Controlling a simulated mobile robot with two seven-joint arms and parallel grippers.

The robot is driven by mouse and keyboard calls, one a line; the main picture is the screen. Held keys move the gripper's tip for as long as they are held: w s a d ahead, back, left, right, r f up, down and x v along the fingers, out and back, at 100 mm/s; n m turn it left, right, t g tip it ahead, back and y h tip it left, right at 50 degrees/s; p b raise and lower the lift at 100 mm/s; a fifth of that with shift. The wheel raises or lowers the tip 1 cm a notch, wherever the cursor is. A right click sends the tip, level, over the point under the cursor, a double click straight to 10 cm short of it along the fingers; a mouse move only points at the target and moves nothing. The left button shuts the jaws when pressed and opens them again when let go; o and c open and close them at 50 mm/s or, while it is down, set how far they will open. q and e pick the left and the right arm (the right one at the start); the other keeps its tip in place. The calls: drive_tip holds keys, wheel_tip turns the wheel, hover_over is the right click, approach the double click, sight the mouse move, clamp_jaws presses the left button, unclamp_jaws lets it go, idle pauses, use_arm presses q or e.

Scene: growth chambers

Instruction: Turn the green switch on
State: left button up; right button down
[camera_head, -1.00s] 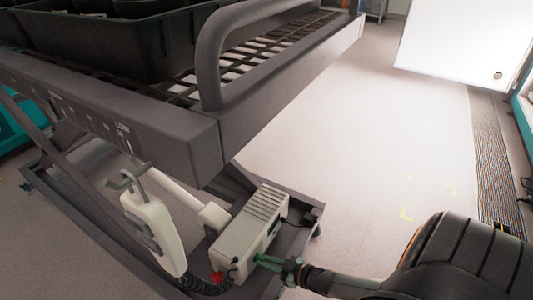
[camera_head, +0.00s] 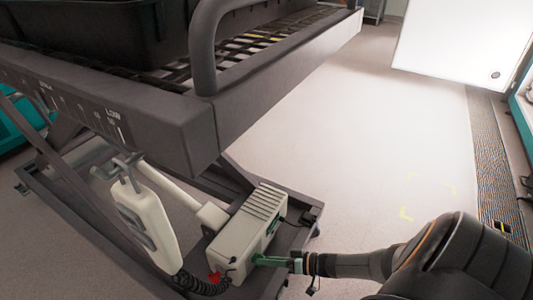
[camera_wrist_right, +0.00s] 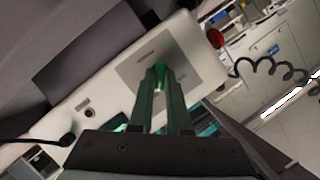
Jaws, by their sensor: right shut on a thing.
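The control box (camera_head: 244,238) is a pale box with ribbed vents, mounted low on the cart's base frame. My right gripper (camera_head: 256,260) reaches its front face from the right. In the right wrist view the green fingertips (camera_wrist_right: 159,72) meet at a grey label plate (camera_wrist_right: 150,62) on the box. They are shut on the green switch (camera_wrist_right: 160,67), which is mostly hidden between them, so its position cannot be read. A red knob (camera_head: 214,278) is near the box's lower left corner; it also shows in the right wrist view (camera_wrist_right: 216,38). My left gripper is not in view.
The grey cart top (camera_head: 150,125) with its bent handle (camera_head: 206,50) overhangs the box. A white hand controller (camera_head: 146,222) hangs left of the box, with a black coiled cable (camera_head: 205,287) below. The floor (camera_head: 350,140) to the right is clear.

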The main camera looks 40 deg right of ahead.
drive_tip(key=shift+m, duration=0.3)
idle(0.4)
drive_tip(key=c, duration=0.9)
unclamp_jaws()
drive_tip(key=shift+o, duration=0.2)
drive_tip(key=p+v, duration=0.2)
drive_tip(key=v, duration=1)
drive_tip(key=shift+s+d, duration=0.2)
drive_tip(key=shift+d, duration=0.1)
drive_tip(key=shift+f, duration=0.1)
